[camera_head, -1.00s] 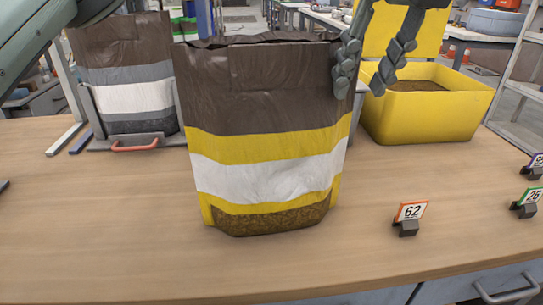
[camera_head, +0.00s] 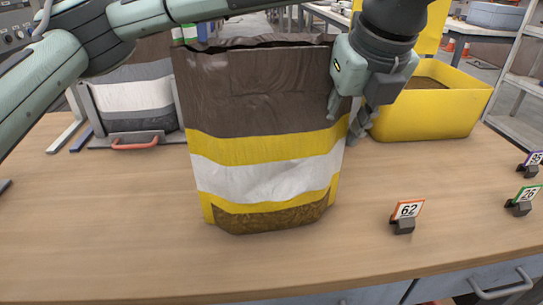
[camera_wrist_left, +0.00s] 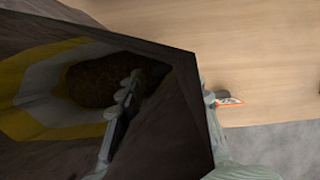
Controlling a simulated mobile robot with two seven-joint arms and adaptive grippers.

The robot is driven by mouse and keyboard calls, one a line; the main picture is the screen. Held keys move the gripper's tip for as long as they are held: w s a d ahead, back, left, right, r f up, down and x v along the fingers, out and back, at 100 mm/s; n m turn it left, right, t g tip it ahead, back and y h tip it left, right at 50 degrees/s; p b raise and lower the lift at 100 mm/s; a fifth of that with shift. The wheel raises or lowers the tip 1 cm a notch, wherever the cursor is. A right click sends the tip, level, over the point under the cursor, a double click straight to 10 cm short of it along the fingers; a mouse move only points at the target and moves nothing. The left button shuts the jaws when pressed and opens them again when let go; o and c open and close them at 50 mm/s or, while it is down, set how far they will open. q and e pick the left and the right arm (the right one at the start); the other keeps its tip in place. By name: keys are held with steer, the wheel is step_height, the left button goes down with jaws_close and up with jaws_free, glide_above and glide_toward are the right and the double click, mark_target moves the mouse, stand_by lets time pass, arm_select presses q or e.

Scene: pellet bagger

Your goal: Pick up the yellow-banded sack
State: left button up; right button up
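The yellow-banded sack (camera_head: 262,147) stands upright on the table, brown above, with yellow and white bands and brown pellets showing low down. It also fills the left of the left wrist view (camera_wrist_left: 45,85). My left gripper (camera_head: 348,118) points down at the sack's upper right edge. In the left wrist view its fingers (camera_wrist_left: 165,110) are apart, with the sack's edge between them. One finger overlaps the sack and the other is outside it. I cannot tell whether either finger touches the sack. My right gripper is not in view.
A grey-banded sack (camera_head: 128,98) stands behind left in a grey holder with a red handle (camera_head: 135,143). A yellow bin (camera_head: 425,116) of brown material stands right of my gripper. Number card 62 (camera_head: 407,209) stands front right, with more cards beyond.

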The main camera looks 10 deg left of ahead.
arm_select(q)
jaws_close()
steer(key=shift+r, duration=0.2)
